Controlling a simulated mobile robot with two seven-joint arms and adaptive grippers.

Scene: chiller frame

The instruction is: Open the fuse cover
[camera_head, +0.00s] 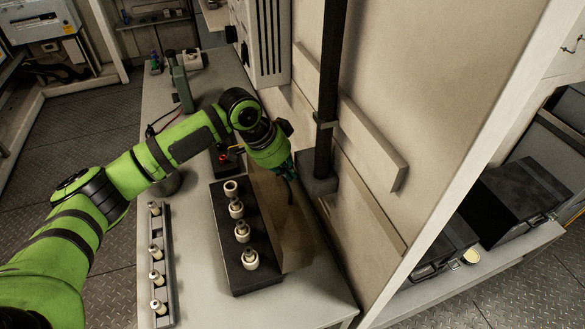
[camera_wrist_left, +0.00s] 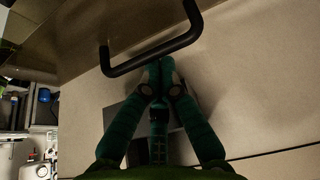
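The fuse box (camera_head: 262,277) is a long black base on the table with several white fuses standing exposed in a row. Its brownish, see-through fuse cover (camera_head: 292,240) stands raised along the right side of the base, leaning toward the wall. A black bar handle (camera_wrist_left: 150,55) is on the cover, seen close in the left wrist view. My left gripper (camera_head: 290,178) is at the cover's upper edge. In the wrist view its teal fingers (camera_wrist_left: 161,68) come together at the tips, right by the handle; I cannot tell whether they touch it. My right gripper is out of view.
A grey rail (camera_head: 168,270) with several white fuses lies left of the box. A wall with a dark vertical post (camera_head: 330,95) and ledges (camera_head: 372,145) stands close on the right. Green equipment (camera_head: 181,85) stands at the table's back. The table front is clear.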

